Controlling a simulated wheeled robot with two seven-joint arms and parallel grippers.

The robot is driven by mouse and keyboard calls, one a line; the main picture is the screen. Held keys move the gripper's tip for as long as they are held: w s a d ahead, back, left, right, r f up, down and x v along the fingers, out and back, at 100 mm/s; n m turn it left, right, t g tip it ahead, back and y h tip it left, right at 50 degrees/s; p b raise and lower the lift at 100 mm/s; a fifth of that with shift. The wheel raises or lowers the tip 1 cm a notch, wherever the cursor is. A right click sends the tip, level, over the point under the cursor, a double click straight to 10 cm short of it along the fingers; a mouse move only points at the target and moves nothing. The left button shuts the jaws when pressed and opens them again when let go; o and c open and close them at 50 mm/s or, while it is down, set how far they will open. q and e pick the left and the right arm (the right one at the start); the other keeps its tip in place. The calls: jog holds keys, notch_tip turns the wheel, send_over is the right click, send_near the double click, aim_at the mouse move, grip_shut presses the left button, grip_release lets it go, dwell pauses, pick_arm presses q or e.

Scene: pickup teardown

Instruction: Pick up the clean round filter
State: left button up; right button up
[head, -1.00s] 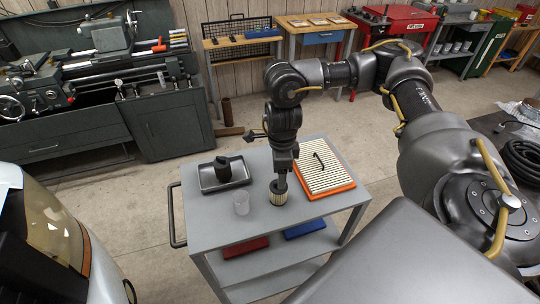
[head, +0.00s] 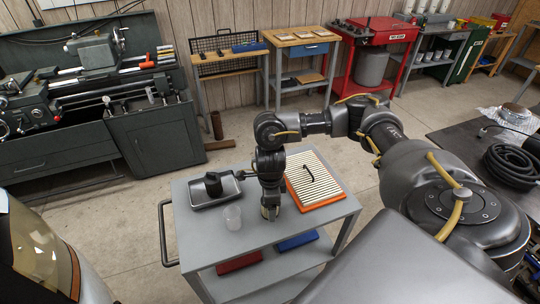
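The round filter (head: 269,213) is a small pale cylinder on the grey cart top (head: 206,249), near the middle of its front part. My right gripper (head: 268,206) points straight down at it, with its fingers low around or just in front of the filter. The gripper hides most of the filter, and I cannot tell whether the fingers touch it. My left gripper is not in view.
On the cart, a clear cup (head: 232,217) stands left of the filter. A black tray (head: 205,200) holding a dark part lies behind it. An orange-edged flat filter (head: 325,203) lies to the right, with a black hooked piece on it.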

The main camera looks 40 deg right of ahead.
jog(key=shift+f, duration=0.85)
jog(key=c, duration=1.1)
jog(key=shift+r, duration=0.15)
